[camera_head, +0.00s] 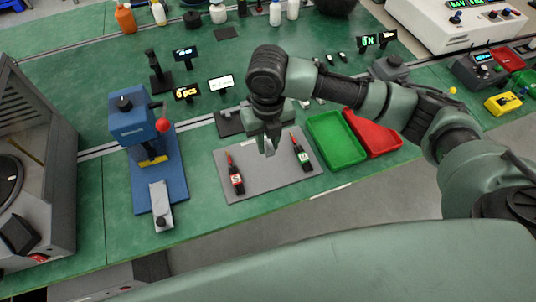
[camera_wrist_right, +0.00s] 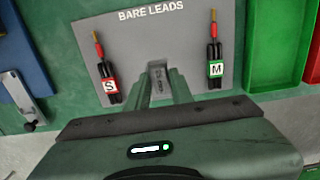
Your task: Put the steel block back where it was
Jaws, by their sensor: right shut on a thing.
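My right gripper (camera_head: 267,147) points down over the grey mat (camera_head: 242,192), between two leads. It is shut on the steel block (camera_wrist_right: 158,82), a small grey block with faint marks, seen between the fingers in the right wrist view. In the head view the fingers mostly hide the block. I cannot tell whether it touches the mat or hangs just above it. The lead tagged S in red (camera_head: 236,179) lies left of the gripper, and the lead tagged M in green (camera_head: 303,157) lies right. My left gripper is not in view.
The mat is lettered BARE LEADS. A green tray (camera_head: 355,158) and a red tray (camera_head: 393,148) are right of it. A blue press (camera_head: 130,121) with a red knob stands left. Small displays (camera_head: 220,84) stand behind.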

